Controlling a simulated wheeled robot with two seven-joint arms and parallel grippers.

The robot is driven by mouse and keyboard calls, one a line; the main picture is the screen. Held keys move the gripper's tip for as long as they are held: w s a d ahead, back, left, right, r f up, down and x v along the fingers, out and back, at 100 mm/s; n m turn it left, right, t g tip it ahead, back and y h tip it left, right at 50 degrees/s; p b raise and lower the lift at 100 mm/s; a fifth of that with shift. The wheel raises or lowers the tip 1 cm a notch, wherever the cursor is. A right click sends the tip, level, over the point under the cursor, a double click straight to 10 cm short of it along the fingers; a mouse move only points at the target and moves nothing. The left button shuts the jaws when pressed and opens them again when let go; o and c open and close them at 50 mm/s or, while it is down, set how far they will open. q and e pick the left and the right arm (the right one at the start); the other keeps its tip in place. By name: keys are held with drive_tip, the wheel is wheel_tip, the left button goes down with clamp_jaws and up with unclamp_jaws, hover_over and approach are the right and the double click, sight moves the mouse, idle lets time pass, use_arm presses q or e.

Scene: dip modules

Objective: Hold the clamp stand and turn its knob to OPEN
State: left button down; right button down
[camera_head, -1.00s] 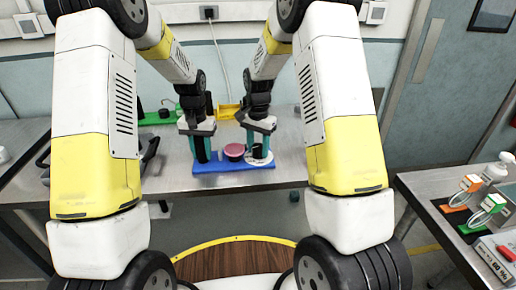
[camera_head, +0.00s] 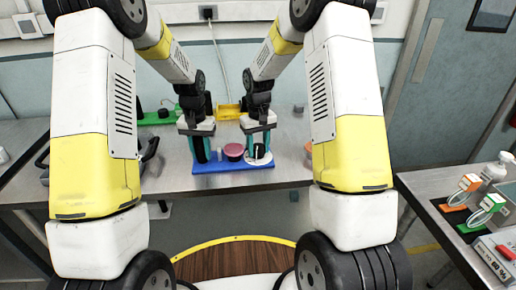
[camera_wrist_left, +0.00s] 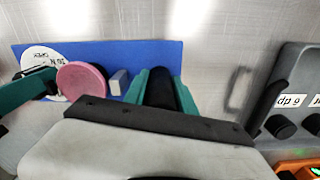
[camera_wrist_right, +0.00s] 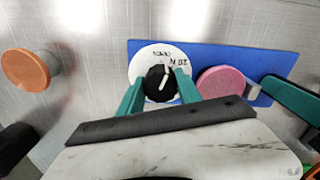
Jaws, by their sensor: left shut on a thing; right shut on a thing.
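The clamp stand has a blue base plate (camera_head: 232,167) on the steel table. At its left end stands a black post (camera_wrist_left: 162,88), with my left gripper (camera_head: 202,152) shut around it. At its right end is a white printed dial (camera_wrist_right: 145,55) with a black knob (camera_wrist_right: 158,80) bearing a white pointer line. My right gripper (camera_head: 259,150) is shut on the knob, one teal finger each side. The pointer leans up and right in the right wrist view. A pink round pad (camera_wrist_right: 221,82) sits between post and dial. Some dial lettering is covered.
A small grey block (camera_wrist_left: 119,82) stands on the base between pad and post. An orange round knob (camera_wrist_right: 28,70) is apart from the stand. Yellow (camera_head: 229,111) and green (camera_head: 155,117) items lie behind. A side table (camera_head: 455,190) at right holds other modules.

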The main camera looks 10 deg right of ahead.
sight(258, 147)
drive_tip(key=shift+n, duration=1.7)
drive_tip(key=c, duration=0.8)
unclamp_jaws()
drive_tip(key=shift+r, duration=0.15)
wheel_tip(258, 147, up, 12)
drive_tip(key=shift+f, duration=0.1)
use_arm(q)
drive_tip(key=c, duration=0.9)
unclamp_jaws()
drive_tip(key=shift+c, duration=0.2)
